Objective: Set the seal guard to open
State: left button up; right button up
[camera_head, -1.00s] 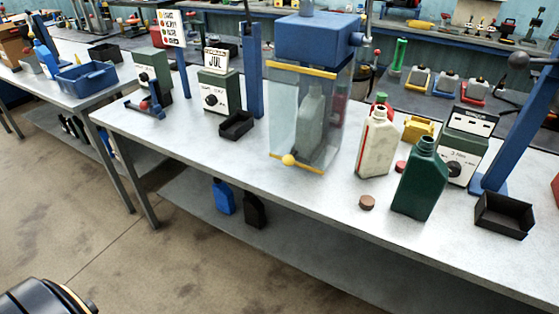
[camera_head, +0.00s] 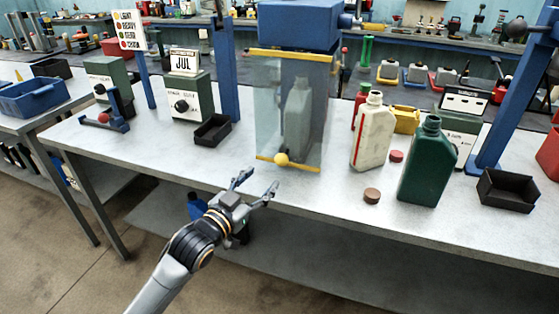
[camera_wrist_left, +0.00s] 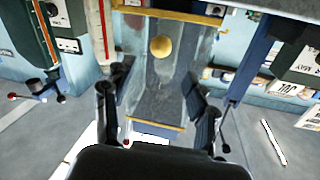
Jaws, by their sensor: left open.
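The seal guard is a clear panel (camera_head: 268,105) with a yellow top bar, a yellow bottom bar and a yellow ball knob (camera_head: 281,159). It hangs under the blue head of the sealing machine (camera_head: 298,27), low in front of a grey bottle (camera_head: 298,112). My left gripper (camera_head: 257,184) is open and empty at the table's front edge, just below and left of the knob and apart from it. In the left wrist view the knob (camera_wrist_left: 161,46) shows beyond and between the open fingers (camera_wrist_left: 157,88). My right gripper is not in view.
Right of the guard stand a cream bottle (camera_head: 371,135), a green bottle (camera_head: 428,165) and a brown cap (camera_head: 372,195). A black tray (camera_head: 507,190) lies farther right, another black tray (camera_head: 212,130) left. The table front (camera_head: 190,165) left of the guard is clear.

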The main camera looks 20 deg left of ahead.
aim_at(278, 163)
pick_arm(q)
jog(key=x, duration=1.1)
jog(key=shift+s, duration=0.1)
grip_shut()
